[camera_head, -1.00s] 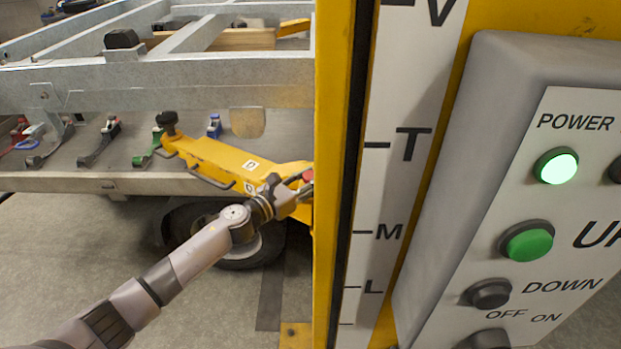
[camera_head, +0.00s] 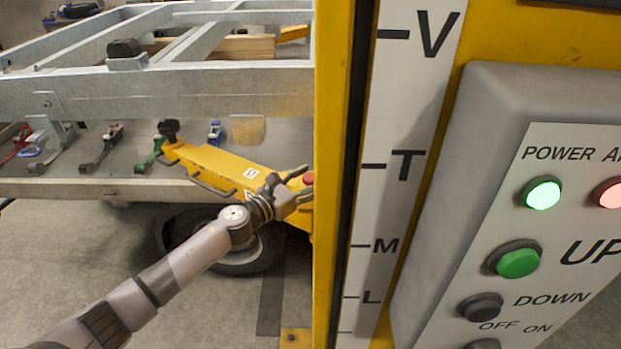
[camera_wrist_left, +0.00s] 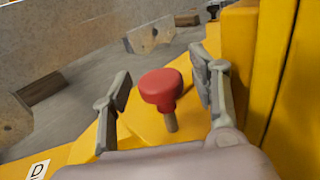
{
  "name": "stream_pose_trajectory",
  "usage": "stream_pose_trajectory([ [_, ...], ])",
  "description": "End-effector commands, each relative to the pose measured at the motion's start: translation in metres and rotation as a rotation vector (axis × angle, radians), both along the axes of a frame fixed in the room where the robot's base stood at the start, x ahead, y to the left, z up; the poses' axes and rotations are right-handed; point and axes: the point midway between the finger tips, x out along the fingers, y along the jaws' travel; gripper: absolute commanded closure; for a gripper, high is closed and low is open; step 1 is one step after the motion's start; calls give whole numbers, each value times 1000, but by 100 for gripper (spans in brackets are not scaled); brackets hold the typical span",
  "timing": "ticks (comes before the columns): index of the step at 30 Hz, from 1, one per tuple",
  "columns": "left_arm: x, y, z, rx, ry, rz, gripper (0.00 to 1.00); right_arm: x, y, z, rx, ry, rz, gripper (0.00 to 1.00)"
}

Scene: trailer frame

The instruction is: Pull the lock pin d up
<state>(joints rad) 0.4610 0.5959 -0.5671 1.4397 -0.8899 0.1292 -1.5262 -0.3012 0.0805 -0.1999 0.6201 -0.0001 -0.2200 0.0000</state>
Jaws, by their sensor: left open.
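The lock pin is a red mushroom-shaped knob (camera_wrist_left: 161,90) on a thin metal stem, standing up from the yellow arm (camera_wrist_left: 150,133), which bears a "D" label in the left wrist view. In the head view only a bit of the red knob (camera_head: 308,178) shows beside the yellow post. My left gripper (camera_head: 301,184) is open. In the left wrist view its two fingers stand on either side of the knob, with gaps visible on both sides. My right gripper is in neither view.
A yellow post (camera_head: 333,120) rises just right of my left gripper. A control box (camera_head: 440,200) with lit green and red lamps is at the right. The grey trailer frame (camera_head: 200,90) lies above and behind, with a wheel (camera_head: 185,225) below the yellow arm.

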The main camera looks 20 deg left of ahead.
Motion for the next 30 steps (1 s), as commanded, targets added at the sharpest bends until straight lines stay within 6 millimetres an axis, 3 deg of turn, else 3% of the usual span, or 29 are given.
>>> stream_pose_trajectory([
  [8, -11, 6, -2, 1, 3, 0, 46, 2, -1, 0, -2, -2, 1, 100],
  [21, -82, 45, -2, 2, 3, -1, 46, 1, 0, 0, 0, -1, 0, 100],
  [30, -103, 57, -1, 0, 2, 0, 46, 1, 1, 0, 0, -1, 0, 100],
])
